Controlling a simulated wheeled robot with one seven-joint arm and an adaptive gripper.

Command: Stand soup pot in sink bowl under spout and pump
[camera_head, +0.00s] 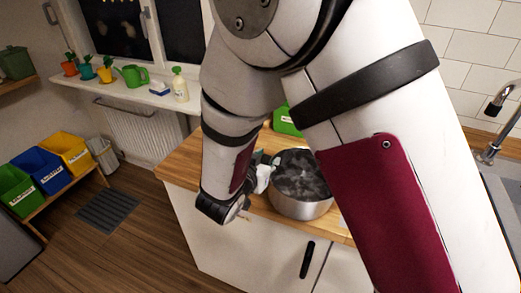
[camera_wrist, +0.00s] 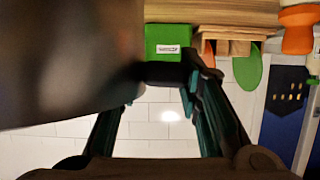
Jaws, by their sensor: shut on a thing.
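The soup pot (camera_head: 303,207) is a round steel pot with a dark inside, upright at the front edge of the wooden counter. I cannot tell whether it rests on the counter or hangs just above it. My gripper (camera_head: 264,172) is at the pot's left side, shut on it; the exact hold is partly hidden by my arm. In the wrist view the pot (camera_wrist: 70,65) fills the upper left, blurred and close, beside my gripper (camera_wrist: 160,85). The sink (camera_head: 503,190) is at the right edge, partly behind my arm. Its spout (camera_head: 494,108) rises behind it. I see no pump for certain.
The wooden counter (camera_head: 185,161) has bare room left of the pot. A green box (camera_head: 286,121) stands behind the pot, partly hidden. White cabinet doors (camera_head: 245,245) are below. My arm crosses between pot and sink.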

